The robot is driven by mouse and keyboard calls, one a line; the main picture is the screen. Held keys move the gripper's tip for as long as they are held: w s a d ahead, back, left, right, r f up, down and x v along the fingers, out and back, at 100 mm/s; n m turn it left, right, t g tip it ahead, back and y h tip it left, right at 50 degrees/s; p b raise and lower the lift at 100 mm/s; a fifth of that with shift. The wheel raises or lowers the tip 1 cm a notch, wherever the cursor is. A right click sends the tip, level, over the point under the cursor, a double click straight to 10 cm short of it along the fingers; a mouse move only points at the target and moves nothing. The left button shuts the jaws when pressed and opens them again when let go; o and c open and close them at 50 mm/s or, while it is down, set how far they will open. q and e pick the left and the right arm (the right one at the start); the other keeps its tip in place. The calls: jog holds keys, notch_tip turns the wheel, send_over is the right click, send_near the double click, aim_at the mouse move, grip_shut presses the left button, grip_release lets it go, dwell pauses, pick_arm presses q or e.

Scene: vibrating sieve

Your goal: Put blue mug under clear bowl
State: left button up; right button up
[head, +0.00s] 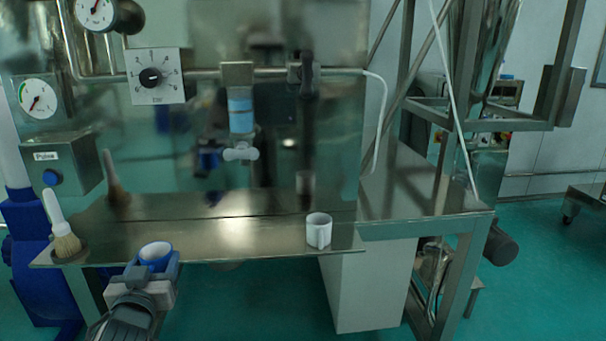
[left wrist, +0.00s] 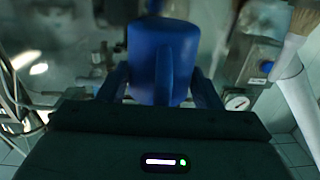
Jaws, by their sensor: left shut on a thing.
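A blue mug (head: 155,256) with a pale inside is held upright in my left gripper (head: 152,268), in front of the metal shelf's front edge. In the left wrist view the blue mug (left wrist: 160,62) shows with its handle facing the camera, between the two fingers of the left gripper (left wrist: 163,90). A clear bowl with a blue band (head: 241,110) hangs from the pipe above the shelf, with a white tap at its lower end. It is up and to the right of the mug. My right gripper is not in view.
The metal shelf (head: 215,240) is mostly clear in the middle. A white mug (head: 318,231) stands at its right end. A brush (head: 62,230) stands at its left end and also shows in the left wrist view (left wrist: 292,75). A dial panel (head: 157,76) and gauges are above.

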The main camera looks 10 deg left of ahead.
pick_arm(q)
jog(key=s+d+f+m+h, duration=0.25)
jog(key=d+f, duration=0.25)
jog(key=d, duration=0.3)
jog(key=s+d+f+m+h, duration=0.1)
jog(key=s+d+f+h, duration=0.2)
jog(key=d+f, duration=0.4)
jog(key=shift+t+y, duration=0.25)
jog(key=shift+t, duration=0.05)
jog(key=s+f, duration=0.2)
jog(key=s, duration=0.1)
jog(key=s+f, duration=0.1)
jog(key=f, duration=0.1)
jog(key=shift+s+d, duration=0.15)
jog(key=shift+d, duration=0.15)
